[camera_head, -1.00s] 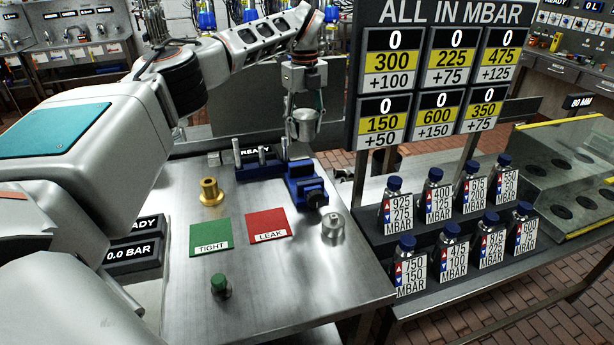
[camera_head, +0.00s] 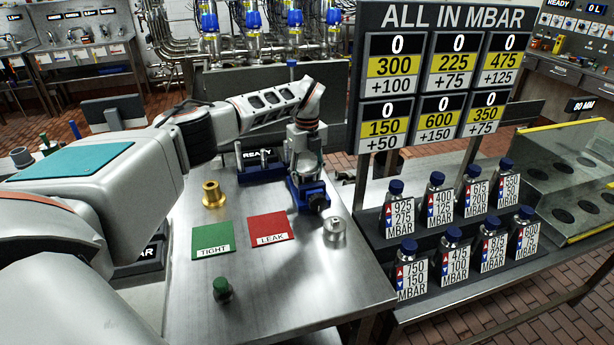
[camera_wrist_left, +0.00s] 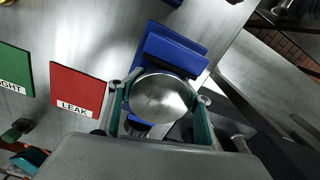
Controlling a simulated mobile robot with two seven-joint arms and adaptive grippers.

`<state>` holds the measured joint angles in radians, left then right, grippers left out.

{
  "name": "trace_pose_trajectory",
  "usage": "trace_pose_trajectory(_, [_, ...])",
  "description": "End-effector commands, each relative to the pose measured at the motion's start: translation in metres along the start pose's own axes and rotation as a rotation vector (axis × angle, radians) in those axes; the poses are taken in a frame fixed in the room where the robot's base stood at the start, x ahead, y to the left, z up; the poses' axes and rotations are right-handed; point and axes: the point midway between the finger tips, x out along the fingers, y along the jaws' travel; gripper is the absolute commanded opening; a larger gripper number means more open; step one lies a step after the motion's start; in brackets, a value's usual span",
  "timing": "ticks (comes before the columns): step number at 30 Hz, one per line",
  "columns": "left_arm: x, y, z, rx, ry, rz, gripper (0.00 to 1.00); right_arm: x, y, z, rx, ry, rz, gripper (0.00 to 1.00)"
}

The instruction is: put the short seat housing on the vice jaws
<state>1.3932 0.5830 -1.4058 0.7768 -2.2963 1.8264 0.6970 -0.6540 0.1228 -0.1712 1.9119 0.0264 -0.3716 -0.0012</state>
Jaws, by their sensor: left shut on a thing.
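My left gripper (camera_head: 303,152) is above the blue vice (camera_head: 306,187) at the back of the steel bench. In the left wrist view it is shut on a round, shiny steel piece, which looks like the short seat housing (camera_wrist_left: 158,98), with one finger on each side. The housing covers part of the vice (camera_wrist_left: 172,46) below it. In the head view my wrist and fingers mostly hide the housing and the vice jaws. I cannot tell whether the housing touches the jaws. My right gripper is not in view.
A brass fitting (camera_head: 213,194), the green TIGHT pad (camera_head: 212,237), the red LEAK pad (camera_head: 268,227), a green-topped piece (camera_head: 222,289) and a small steel piece (camera_head: 335,230) are on the bench. Labelled bottles (camera_head: 407,268) stand at right.

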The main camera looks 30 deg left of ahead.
Motion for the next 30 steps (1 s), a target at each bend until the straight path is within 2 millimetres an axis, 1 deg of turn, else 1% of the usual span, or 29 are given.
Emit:
trace_pose_trajectory(11, [0.003,0.0,0.001,0.0,-0.001,-0.002,0.18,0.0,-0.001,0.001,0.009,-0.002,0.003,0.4])
trace_pose_trajectory(12, [0.004,0.0,0.001,-0.001,-0.001,-0.001,0.5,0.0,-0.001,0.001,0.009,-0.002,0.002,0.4])
trace_pose_trajectory(14, [0.004,0.0,0.001,-0.001,-0.001,-0.001,0.65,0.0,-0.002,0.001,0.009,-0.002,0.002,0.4])
trace_pose_trajectory(25, [0.001,0.0,0.001,0.0,-0.001,-0.002,0.65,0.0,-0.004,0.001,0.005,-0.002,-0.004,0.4])
trace_pose_trajectory(28, [-0.007,-0.001,0.001,0.0,-0.002,-0.003,0.65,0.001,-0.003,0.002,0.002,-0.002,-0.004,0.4])
trace_pose_trajectory(30, [-0.018,-0.001,0.002,0.0,-0.003,-0.005,0.65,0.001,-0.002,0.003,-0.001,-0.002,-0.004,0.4])
